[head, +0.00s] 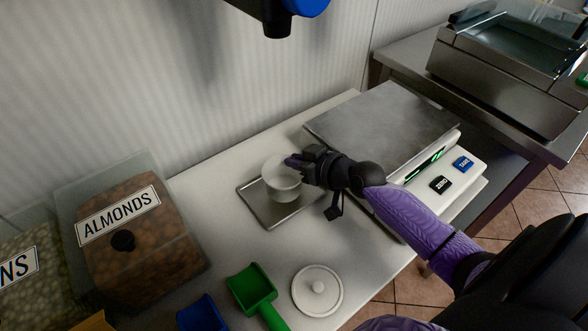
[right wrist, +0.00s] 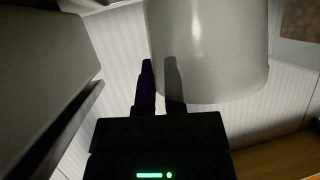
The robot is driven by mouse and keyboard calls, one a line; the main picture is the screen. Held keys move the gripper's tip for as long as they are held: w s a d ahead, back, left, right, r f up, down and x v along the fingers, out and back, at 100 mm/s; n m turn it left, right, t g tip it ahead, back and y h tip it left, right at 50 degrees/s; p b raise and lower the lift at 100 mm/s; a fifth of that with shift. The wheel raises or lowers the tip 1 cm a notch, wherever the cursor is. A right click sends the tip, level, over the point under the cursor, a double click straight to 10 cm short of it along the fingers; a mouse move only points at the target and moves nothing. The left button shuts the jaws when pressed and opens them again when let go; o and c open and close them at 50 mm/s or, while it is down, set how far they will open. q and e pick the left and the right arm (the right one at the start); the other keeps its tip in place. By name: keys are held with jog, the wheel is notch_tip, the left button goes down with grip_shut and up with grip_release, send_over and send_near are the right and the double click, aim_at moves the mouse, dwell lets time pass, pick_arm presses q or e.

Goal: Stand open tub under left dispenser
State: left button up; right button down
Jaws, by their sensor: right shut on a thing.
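The open white tub (head: 281,188) is upright at the small metal tray (head: 262,212); I cannot tell whether it rests on it or hangs just above. My right gripper (head: 294,161) is shut on the tub's right side, near the rim. In the right wrist view the tub (right wrist: 215,50) fills the upper middle, with the gripper fingers (right wrist: 160,88) against its wall. A blue and black fixture (head: 278,22), seemingly the dispenser, shows only its lower end at the top, above and beyond the tub. My left gripper is out of view.
A scale (head: 385,118) with a steel plate stands right of the tray, under my right arm. A round white lid (head: 318,291), a green scoop (head: 251,285) and a blue scoop (head: 201,313) lie in front. An almond bin (head: 137,245) stands at left.

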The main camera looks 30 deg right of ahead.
jog(key=shift+f, duration=0.15)
jog(key=shift+f+b, duration=0.45)
jog(key=shift+f, duration=0.2)
jog(key=c, duration=0.7)
grip_release()
jog(key=shift+r, duration=0.1)
